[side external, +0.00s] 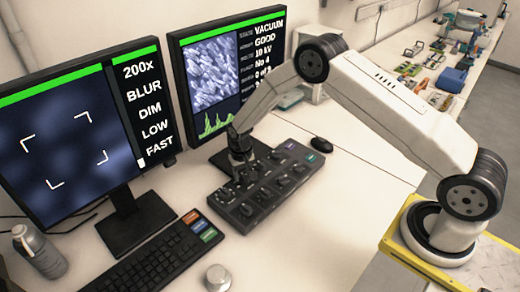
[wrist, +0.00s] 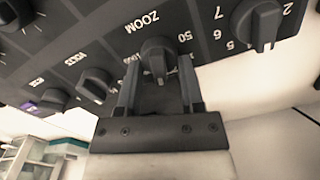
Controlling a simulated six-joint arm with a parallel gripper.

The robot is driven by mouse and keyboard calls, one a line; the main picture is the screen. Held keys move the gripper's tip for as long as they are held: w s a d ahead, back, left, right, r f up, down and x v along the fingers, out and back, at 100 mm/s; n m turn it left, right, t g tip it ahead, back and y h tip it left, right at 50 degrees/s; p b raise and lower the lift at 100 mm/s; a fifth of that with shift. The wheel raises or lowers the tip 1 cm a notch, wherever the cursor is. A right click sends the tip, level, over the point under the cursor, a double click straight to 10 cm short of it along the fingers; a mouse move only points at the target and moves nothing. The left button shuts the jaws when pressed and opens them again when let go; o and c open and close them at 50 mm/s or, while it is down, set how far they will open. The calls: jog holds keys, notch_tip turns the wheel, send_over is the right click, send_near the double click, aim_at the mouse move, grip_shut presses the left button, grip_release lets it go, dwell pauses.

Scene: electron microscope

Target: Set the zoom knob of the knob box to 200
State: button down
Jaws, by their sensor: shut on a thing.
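The black knob box (side external: 243,212) lies on the bench in front of the two monitors, with several knobs on its top. In the wrist view, the zoom knob (wrist: 157,52) sits beside the printed word ZOOM, with a 50 mark to its right. My gripper (wrist: 158,68) has one finger on each side of this knob and is shut on it. In the side view, my gripper (side external: 238,155) reaches down at the far part of the box and hides the zoom knob there. The left monitor (side external: 70,130) reads 200x, BLUR, DIM, LOW, FAST.
Neighbouring knobs (wrist: 258,22) stand close on both sides of the gripper. The right monitor (side external: 212,75) stands behind the box. A keyboard (side external: 160,258), a bottle (side external: 38,250), a mouse (side external: 321,145) and a round silver knob (side external: 217,277) are on the bench.

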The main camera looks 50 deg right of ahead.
aim_at(242, 175)
jog(key=n, duration=0.3)
jog(key=shift+n, duration=0.3)
dwell(0.4)
jog(key=shift+c, duration=1.2)
grip_release()
jog(key=shift+a, duration=0.1)
jog(key=shift+r, duration=0.1)
jog(key=shift+r, duration=3.85)
